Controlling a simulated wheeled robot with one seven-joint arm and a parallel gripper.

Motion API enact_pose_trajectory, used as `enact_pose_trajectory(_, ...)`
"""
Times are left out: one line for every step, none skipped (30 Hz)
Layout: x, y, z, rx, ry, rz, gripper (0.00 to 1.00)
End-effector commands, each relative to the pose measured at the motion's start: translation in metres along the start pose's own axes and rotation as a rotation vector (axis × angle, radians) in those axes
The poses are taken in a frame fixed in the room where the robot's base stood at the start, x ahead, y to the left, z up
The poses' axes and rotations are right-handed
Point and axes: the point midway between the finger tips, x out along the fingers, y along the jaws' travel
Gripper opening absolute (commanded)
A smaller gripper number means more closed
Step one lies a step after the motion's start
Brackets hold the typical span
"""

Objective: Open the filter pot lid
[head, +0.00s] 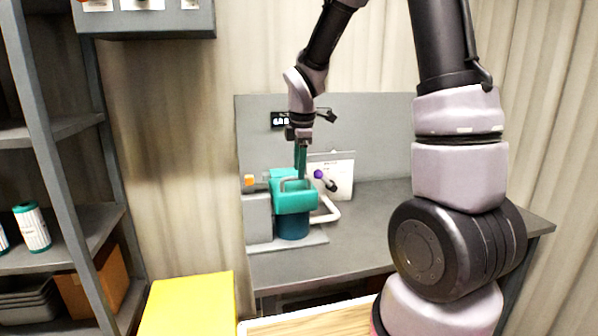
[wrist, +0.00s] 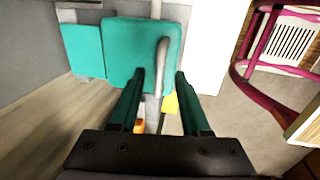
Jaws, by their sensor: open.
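The filter pot has a dark blue body (head: 292,226) and a boxy teal lid (head: 295,202), which sits down on top of it. A grey bar handle (head: 291,182) stands on the lid. In the wrist view the lid (wrist: 128,60) is ahead of the fingers, and the handle (wrist: 162,62) lines up with the gap between them. My gripper (head: 301,174) points down just above the lid at the handle. Its dark green fingers (wrist: 160,74) are apart, one on each side of the handle's near end. I cannot tell whether either finger touches it.
A grey box (head: 257,217) stands left of the pot. A purple knob (head: 319,174), white pipe (head: 331,210) and paper sheet (head: 344,177) are close on the right. The grey bench (head: 375,225) is clear further right. A yellow box (head: 188,305) stands in front.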

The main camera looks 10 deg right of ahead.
Motion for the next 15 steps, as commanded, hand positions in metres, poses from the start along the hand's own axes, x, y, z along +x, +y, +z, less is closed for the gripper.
enact_pose_trajectory(0.006,0.000,0.000,0.000,0.000,-0.002,0.47)
enact_pose_trajectory(0.009,0.000,0.000,0.001,0.000,-0.002,0.47)
enact_pose_trajectory(0.012,0.000,0.000,0.001,0.000,-0.001,0.47)
enact_pose_trajectory(0.014,0.000,-0.001,0.001,0.001,-0.001,0.47)
enact_pose_trajectory(0.015,0.000,-0.001,0.001,0.001,0.000,0.47)
enact_pose_trajectory(0.017,0.000,-0.001,0.001,0.001,0.000,0.47)
enact_pose_trajectory(0.017,0.000,-0.001,0.001,0.001,0.000,0.47)
enact_pose_trajectory(0.018,0.000,-0.001,0.001,0.001,0.001,0.47)
enact_pose_trajectory(0.018,0.000,-0.001,0.001,0.001,0.001,0.47)
enact_pose_trajectory(0.018,0.000,-0.001,0.001,0.001,0.001,0.47)
enact_pose_trajectory(0.018,0.000,-0.001,0.001,0.001,0.001,0.47)
enact_pose_trajectory(0.018,0.000,0.000,0.001,0.001,0.001,0.47)
enact_pose_trajectory(0.018,0.000,0.000,0.001,0.001,0.001,0.47)
enact_pose_trajectory(0.018,0.000,0.000,0.001,0.001,0.001,0.47)
enact_pose_trajectory(0.018,0.000,0.000,0.001,0.001,0.001,0.39)
